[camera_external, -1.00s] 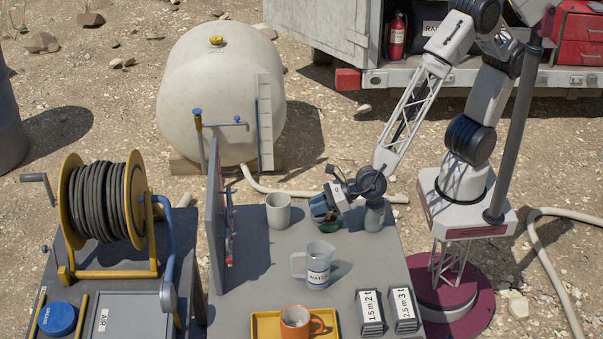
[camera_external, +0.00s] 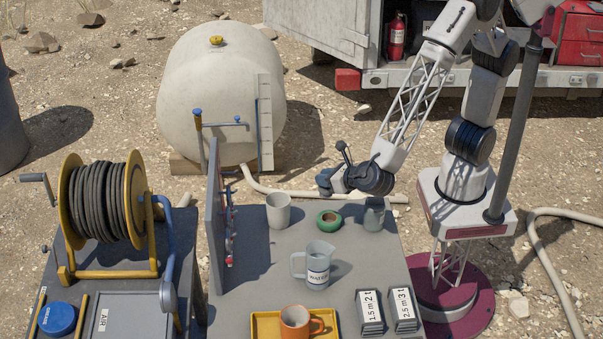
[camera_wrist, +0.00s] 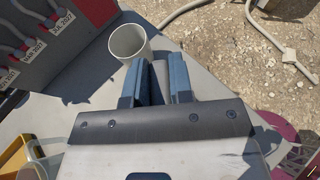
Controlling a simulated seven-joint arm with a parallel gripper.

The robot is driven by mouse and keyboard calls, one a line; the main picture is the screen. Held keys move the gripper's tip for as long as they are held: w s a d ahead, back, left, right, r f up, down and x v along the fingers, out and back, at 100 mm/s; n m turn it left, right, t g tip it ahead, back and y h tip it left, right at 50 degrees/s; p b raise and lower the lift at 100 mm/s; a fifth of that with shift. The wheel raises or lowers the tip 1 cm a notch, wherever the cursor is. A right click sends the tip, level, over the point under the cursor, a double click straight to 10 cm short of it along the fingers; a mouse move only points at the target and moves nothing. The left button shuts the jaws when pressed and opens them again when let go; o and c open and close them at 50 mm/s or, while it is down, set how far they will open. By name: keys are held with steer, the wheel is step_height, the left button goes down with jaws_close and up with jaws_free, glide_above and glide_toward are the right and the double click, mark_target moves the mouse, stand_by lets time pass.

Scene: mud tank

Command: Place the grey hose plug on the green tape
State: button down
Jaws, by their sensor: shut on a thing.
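The green tape (camera_external: 328,226) is a roll lying flat on the grey table in the external view. My gripper (camera_external: 323,182) is above and a little behind it, clear of the table. In the wrist view, its two blue fingers (camera_wrist: 160,82) stand apart with a narrow grey strip between them. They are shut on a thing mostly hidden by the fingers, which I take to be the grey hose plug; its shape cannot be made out. The tape is not clearly visible in the wrist view.
A pale cup (camera_external: 278,212) stands left of the tape, and it also shows in the wrist view (camera_wrist: 130,42). A grey-green jar (camera_external: 374,216) stands right. A clear jug (camera_external: 317,268) is in front. An upright panel (camera_external: 214,215) borders the table's left side.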

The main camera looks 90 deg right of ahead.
steer(key=shift+s+d+r+m+g+h, duration=0.1)
steer(key=shift+s+r+m+g+h, duration=0.1)
steer(key=shift+s+m+h, duration=0.15)
steer(key=shift+s+d+r+m+g+h, duration=0.1)
steer(key=shift+s+m+g+h, duration=0.15)
steer(key=shift+s, duration=0.1)
steer(key=shift+f, duration=0.1)
glide_above(328, 217)
steer(key=shift+f, duration=3.1)
steer(key=shift+f, duration=0.1)
steer(key=shift+f, duration=1.75)
steer(key=shift+f, duration=0.15)
steer(key=c, duration=1)
jaws_free()
